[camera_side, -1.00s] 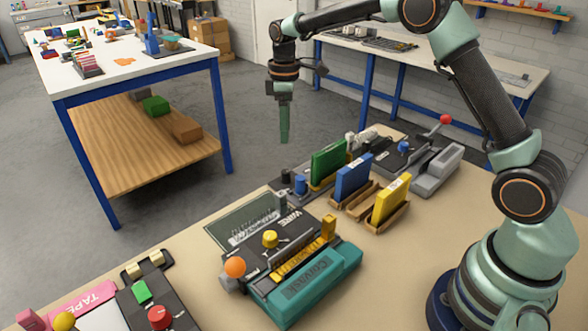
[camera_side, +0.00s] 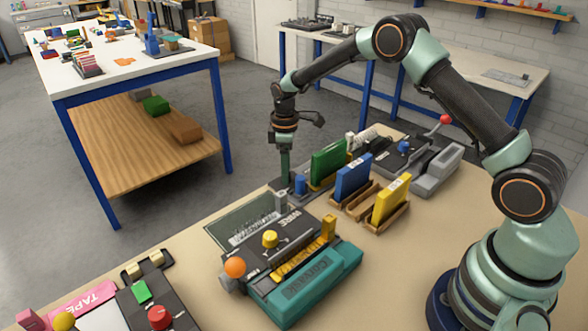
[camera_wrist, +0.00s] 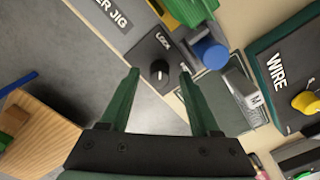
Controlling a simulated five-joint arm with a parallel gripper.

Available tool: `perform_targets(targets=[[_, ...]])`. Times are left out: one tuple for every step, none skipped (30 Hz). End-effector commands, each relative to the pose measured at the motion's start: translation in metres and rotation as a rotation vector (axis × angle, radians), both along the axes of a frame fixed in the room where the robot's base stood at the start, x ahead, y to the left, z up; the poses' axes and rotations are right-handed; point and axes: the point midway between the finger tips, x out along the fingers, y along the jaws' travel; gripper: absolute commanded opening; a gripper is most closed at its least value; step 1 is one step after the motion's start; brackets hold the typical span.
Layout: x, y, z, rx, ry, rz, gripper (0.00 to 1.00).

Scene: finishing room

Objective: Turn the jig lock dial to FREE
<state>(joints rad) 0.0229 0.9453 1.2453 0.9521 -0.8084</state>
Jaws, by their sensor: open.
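The jig lock dial (camera_wrist: 159,71) is a small black knob with a pale mark, on a dark plate (camera_wrist: 150,47) lettered LOCK in the wrist view. I cannot read the word FREE, nor tell which setting the dial is on. My gripper (camera_wrist: 160,77) is open and empty, and the dial shows between its two green fingertips, which look apart from it. In the side view my gripper (camera_side: 285,176) points straight down at the jig's near-left end and hides the dial there.
A blue knob (camera_side: 300,184) stands just right of my gripper, also in the wrist view (camera_wrist: 210,53). A green block (camera_side: 328,163), a blue block (camera_side: 353,176) and a yellow block (camera_side: 391,199) stand upright farther right. The WIRE unit (camera_side: 290,225) is in front.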

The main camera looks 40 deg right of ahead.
Motion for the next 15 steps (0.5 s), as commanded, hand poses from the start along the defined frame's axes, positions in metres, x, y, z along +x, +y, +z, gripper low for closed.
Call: perform_targets(targets=[[0.0001,0.0000,-0.0007,0.000,0.000,0.000,0.63],[0.0003,0.0000,-0.0008,0.000,-0.001,0.000,0.63],[0.0003,0.0000,-0.0008,0.000,-0.001,0.000,0.63],[0.0003,0.0000,-0.0007,0.000,-0.001,0.000,0.63],[0.0004,-0.0001,-0.0006,0.000,-0.001,0.000,0.63],[0.0003,0.0000,-0.0006,0.000,-0.001,0.000,0.63],[0.0003,0.0000,-0.0005,0.000,-0.001,0.000,0.63],[0.0003,0.0000,-0.0005,0.000,-0.001,0.000,0.55],[0.0003,0.0000,-0.0005,0.000,-0.001,0.000,0.40],[0.0003,0.0000,-0.0004,0.000,-0.001,0.000,0.29],[0.0004,-0.0001,-0.0004,0.000,-0.001,0.000,0.17],[0.0003,0.0000,-0.0004,0.000,-0.001,0.000,0.02],[0.0003,0.0000,-0.0003,0.000,-0.001,0.000,0.00],[0.0003,0.0000,-0.0003,0.000,-0.001,0.000,0.00],[0.0003,0.0000,-0.0003,0.000,-0.001,0.000,0.00]])
